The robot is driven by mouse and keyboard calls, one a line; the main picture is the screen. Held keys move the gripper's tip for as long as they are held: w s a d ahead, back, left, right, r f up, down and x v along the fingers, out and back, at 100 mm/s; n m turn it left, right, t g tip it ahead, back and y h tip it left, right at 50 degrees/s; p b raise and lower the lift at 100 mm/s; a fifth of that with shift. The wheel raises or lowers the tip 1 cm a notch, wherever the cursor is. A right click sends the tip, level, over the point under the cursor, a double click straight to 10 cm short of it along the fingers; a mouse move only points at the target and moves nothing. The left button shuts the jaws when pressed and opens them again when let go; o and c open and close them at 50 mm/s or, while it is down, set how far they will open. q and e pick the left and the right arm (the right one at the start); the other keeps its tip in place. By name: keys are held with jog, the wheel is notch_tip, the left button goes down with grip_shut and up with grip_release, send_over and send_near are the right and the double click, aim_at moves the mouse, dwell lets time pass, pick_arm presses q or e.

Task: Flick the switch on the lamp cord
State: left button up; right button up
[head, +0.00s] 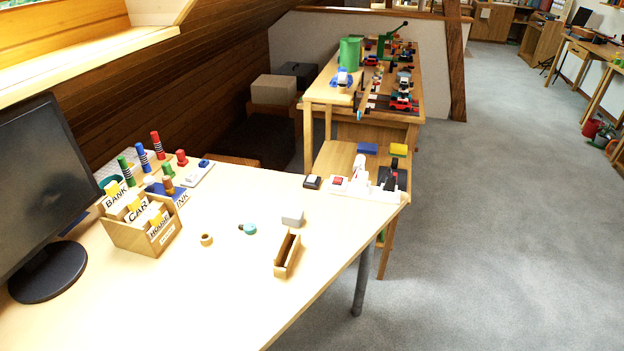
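A small black-and-white block (312,182) lies at the far edge of the desk. It may be the cord switch, but it is too small to tell. Just right of it is a white power strip (365,192) with a red rocker switch (338,181) at its left end. A white plug (360,169) and a black adapter (391,178) stand on the strip. No lamp and no cord can be made out clearly. Neither of my grippers is in view.
The light wood desk (230,290) holds a monitor (45,190), a card box (142,225), a tape roll (206,240), a teal roll (249,229), a grey block (292,216) and a narrow open wooden box (287,255). The desk's front is clear. Open carpet (500,220) lies right.

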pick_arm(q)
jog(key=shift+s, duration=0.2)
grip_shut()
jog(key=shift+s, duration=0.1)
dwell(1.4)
